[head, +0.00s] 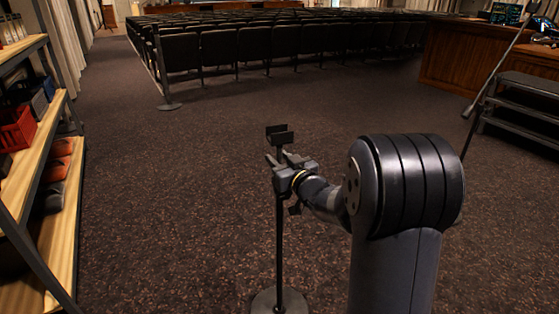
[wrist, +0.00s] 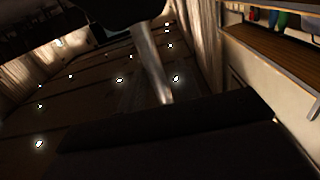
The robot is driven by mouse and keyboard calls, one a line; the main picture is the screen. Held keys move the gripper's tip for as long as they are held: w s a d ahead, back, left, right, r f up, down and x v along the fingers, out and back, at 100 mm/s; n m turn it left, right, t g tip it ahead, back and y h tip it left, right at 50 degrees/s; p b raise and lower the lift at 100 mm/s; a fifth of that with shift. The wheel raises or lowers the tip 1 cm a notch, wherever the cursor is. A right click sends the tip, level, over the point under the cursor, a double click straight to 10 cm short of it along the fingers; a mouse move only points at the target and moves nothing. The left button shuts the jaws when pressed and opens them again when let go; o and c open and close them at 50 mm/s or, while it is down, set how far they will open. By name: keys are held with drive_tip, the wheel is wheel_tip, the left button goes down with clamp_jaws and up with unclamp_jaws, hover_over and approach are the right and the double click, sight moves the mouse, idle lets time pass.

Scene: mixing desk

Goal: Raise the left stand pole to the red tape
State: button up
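A dark stand stands upright in the lower middle of the head view, with a thin pole (head: 279,235), a round base (head: 280,302) on the carpet and a dark U-shaped bracket (head: 279,136) on top. My gripper (head: 281,161) is at the upper pole, just below the bracket. Whether its fingers touch or grip the pole is too small to tell. In the wrist view, a pale, shiny bar (wrist: 151,62) slants down from a dark shape at the top, and a large dark shape fills the bottom. I see no red tape in either view.
A wooden shelf unit (head: 62,118) with a red crate (head: 16,128) stands at the left. Rows of dark chairs (head: 255,42) fill the back. A wooden desk (head: 450,55), a black stepped unit (head: 520,105) and a boom stand (head: 496,65) are at the right. The carpet (head: 165,210) between is clear.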

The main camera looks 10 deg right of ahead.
clamp_jaws()
idle(0.3)
wheel_tip(320, 180, up, 13)
drive_tip(key=p, duration=0.9)
drive_tip(key=shift+f+p, duration=0.2)
drive_tip(key=shift+p, duration=0.15)
drive_tip(key=shift+f, duration=0.1)
unclamp_jaws()
drive_tip(key=shift+f, duration=0.15)
